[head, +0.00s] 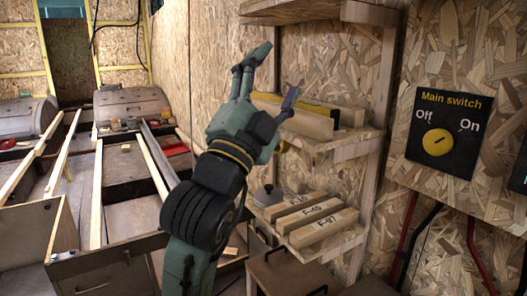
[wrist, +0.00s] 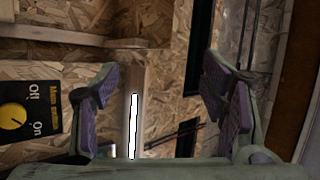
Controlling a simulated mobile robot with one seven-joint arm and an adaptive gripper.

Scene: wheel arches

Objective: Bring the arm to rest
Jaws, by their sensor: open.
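My gripper (head: 272,84) is raised in the middle of the head view, in front of the wooden wall shelves (head: 345,143). Its two fingers are spread apart and point upward, with nothing between them. In the wrist view, my gripper (wrist: 160,98) shows purple-padded fingers wide apart at left and right. A wooden post and the chipboard wall show beyond the gap. I cannot tell whether the gripper touches the shelf.
A main switch panel (head: 437,135) with a yellow knob hangs on the chipboard wall at right. Labelled wooden blocks (head: 316,227) and a grey lidded object (head: 267,196) sit on the lower shelf. Benches with long wooden strips (head: 96,190) fill the left.

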